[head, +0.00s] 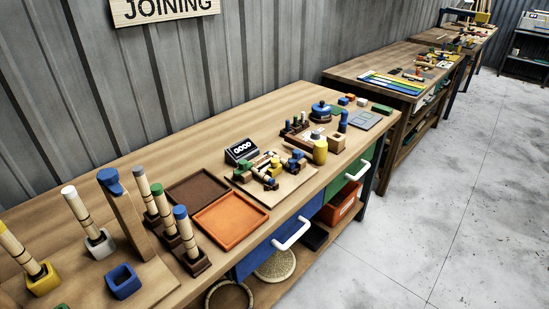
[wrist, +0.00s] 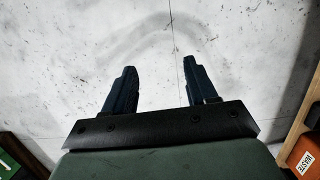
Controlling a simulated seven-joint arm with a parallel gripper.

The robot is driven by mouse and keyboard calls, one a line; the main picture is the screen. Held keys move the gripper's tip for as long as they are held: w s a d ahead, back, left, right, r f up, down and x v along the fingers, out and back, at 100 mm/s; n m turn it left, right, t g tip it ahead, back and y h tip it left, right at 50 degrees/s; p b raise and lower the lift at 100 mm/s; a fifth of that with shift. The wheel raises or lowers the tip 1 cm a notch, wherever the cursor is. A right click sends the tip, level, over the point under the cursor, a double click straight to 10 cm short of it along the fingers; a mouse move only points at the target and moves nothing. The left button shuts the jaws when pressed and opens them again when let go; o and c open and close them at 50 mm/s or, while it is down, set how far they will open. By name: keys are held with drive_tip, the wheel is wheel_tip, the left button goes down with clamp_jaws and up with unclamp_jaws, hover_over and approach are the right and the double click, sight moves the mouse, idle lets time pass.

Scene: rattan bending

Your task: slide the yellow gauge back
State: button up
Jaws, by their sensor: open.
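A small yellow block (head: 276,164), which looks like the yellow gauge, sits among the blue, green and dark parts of a jig on a pale wooden board (head: 250,189) in the head view. Its exact shape is too small to tell. My gripper (wrist: 159,62) shows only in the wrist view. Its two dark fingers are wide apart with nothing between them. Pale concrete floor lies behind the fingers, and neither the gauge nor the jig is in that view.
A black counter display (head: 241,151) stands behind the board. An orange tray (head: 231,222) and brown tray lie left of it. Blue and green drawers with white handles front the bench. An orange waste bin (wrist: 303,158) is below.

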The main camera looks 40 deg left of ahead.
drive_tip(key=w+a+r+n+t, duration=0.1)
drive_tip(key=w+a+r+n, duration=0.1)
drive_tip(key=w+a+r, duration=0.7)
drive_tip(key=w+a+r+n+t, duration=0.1)
drive_tip(key=w+a+r, duration=0.55)
drive_tip(key=w, duration=0.45)
drive_tip(key=w+a+r+n, duration=0.2)
drive_tip(key=a+r, duration=0.4)
drive_tip(key=a, duration=0.5)
drive_tip(key=w+a+r+n, duration=0.25)
drive_tip(key=a+r, duration=0.35)
drive_tip(key=a, duration=0.5)
wheel_tip(320, 180, up, 26)
drive_tip(key=n, duration=0.5)
hover_over(275, 160)
wheel_tip(275, 160, down, 13)
drive_tip(key=shift+a+f, duration=0.1)
drive_tip(key=shift+f, duration=0.1)
clamp_jaws()
